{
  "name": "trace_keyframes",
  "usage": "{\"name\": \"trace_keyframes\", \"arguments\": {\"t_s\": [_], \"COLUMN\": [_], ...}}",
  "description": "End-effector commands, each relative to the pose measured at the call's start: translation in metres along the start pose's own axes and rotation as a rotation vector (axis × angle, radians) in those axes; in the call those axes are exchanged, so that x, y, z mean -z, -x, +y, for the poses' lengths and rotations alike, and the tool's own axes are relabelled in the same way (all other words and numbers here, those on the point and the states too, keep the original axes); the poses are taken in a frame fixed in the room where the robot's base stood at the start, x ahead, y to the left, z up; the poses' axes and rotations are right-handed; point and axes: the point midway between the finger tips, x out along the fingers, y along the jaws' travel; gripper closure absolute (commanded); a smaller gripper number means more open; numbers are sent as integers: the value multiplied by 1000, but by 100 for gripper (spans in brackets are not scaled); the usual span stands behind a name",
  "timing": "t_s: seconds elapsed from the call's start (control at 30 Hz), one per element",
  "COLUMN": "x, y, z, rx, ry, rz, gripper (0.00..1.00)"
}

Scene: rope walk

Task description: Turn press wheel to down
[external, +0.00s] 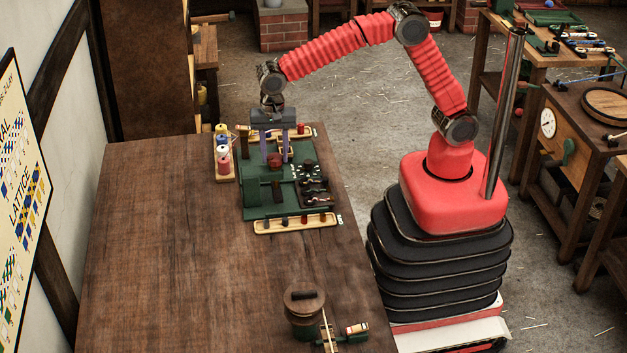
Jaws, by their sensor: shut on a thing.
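A green press unit (257,212) stands at the far right part of the wooden table. My gripper (275,159) points straight down over its back part. Its two fingers are shut on a small dark red round piece between them, which appears to be the press wheel (275,160). The fingers hide part of the wheel, and its turn position cannot be read at this size.
Coloured spools (223,160) stand in a wooden rack left of the press. A brown drum (304,302) stands near the front. The table's left and middle are clear.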

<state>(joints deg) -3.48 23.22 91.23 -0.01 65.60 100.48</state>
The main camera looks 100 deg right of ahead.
Motion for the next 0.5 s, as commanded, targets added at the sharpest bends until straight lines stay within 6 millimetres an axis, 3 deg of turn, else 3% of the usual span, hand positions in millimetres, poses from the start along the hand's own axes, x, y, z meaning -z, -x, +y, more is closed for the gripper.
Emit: {"name": "trace_keyframes", "arguments": {"t_s": [0.5], "x": [-1], "y": [2], "z": [-2], "rx": [6], "ry": [-106], "rz": [-2], "gripper": [84]}}
